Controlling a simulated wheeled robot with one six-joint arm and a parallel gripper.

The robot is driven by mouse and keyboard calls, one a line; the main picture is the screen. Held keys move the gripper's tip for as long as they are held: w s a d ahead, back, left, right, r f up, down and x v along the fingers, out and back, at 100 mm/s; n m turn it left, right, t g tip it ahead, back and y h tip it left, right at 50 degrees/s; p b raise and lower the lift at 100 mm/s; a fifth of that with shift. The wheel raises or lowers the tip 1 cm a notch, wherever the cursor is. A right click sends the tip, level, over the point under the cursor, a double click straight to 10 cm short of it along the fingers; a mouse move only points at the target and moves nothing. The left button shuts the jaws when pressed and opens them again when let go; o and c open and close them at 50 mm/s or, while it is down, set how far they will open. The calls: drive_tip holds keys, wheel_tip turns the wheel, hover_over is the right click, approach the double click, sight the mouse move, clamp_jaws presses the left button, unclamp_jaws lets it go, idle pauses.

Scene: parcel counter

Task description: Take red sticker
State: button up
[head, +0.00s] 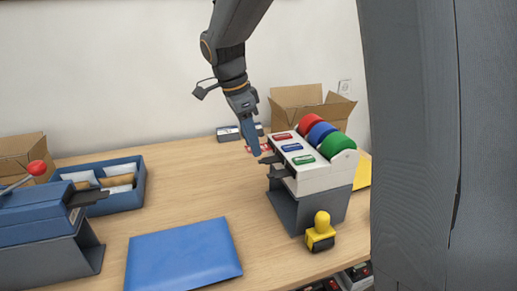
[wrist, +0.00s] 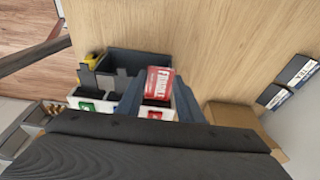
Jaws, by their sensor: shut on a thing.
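My gripper (head: 255,151) is beside the front of the sticker dispenser (head: 312,182), pointing down. It is shut on a red sticker (wrist: 159,82), a red label with white print seen between the fingers in the wrist view. In the head view the sticker (head: 266,147) shows partly behind the fingers. The dispenser carries a red roll (head: 310,123), a blue roll (head: 321,133) and a green roll (head: 337,144), with matching red, blue and green labels on its white top. Much of the dispenser is hidden by my gripper in the wrist view.
A yellow-handled stamp (head: 320,232) stands in front of the dispenser. A blue envelope (head: 183,254) lies on the counter. A blue tray (head: 124,187) and a blue machine with a red knob (head: 40,220) are left. Open cardboard boxes (head: 300,103) stand behind. The middle counter is clear.

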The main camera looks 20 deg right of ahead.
drive_tip(key=shift+a+p+v, duration=0.2)
drive_tip(key=shift+p+v, duration=1.05)
drive_tip(key=shift+v, duration=0.4)
drive_tip(key=d+p+v, duration=0.2)
drive_tip(key=p+v, duration=0.3)
drive_tip(key=v, duration=0.3)
drive_tip(key=shift+r, duration=0.45)
